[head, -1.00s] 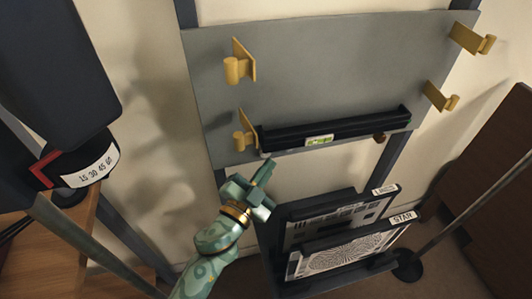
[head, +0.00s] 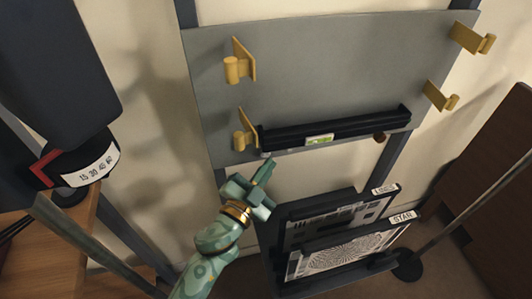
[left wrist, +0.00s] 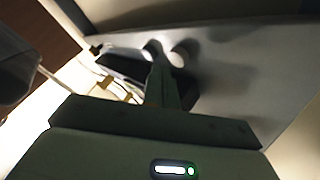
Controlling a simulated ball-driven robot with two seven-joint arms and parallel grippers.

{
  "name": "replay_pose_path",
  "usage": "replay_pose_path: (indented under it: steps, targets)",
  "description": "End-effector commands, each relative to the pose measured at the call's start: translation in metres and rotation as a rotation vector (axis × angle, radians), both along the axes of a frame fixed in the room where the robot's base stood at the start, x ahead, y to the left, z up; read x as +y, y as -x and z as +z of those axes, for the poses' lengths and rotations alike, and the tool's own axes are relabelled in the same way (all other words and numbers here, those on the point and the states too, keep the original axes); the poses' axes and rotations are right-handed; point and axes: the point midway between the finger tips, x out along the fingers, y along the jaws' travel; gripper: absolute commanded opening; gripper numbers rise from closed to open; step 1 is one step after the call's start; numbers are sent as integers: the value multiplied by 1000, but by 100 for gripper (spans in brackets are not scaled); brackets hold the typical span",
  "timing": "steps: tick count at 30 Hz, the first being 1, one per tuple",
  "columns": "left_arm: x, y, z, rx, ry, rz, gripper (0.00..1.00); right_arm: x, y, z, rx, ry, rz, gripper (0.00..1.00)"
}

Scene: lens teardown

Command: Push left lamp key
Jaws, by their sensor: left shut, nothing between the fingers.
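A black bar (head: 340,130) with a green-and-white label (head: 319,140) runs along the lower edge of the grey panel. A small pale piece (head: 266,155) sits under its left end; it may be the left lamp key, but it is too small to tell. My left gripper (head: 268,169) is shut and empty, its tip pointing up just below that end. I cannot tell whether it touches. In the left wrist view the shut fingers (left wrist: 158,75) point towards the grey panel and hide part of what lies beyond. My right gripper is not in view.
The grey panel (head: 330,70) carries yellow brackets (head: 238,62), one close above my left gripper. A rack with patterned plates and a STAR label (head: 403,217) stands below right. A dark device with a numbered dial (head: 95,167) is at left.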

Motion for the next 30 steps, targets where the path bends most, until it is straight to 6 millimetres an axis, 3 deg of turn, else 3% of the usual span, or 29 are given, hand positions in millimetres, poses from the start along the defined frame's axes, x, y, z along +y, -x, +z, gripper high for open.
replay_pose_path:
  steps: [30]
  targets:
    - [3,-8,0,0,0,0,0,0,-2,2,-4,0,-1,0]
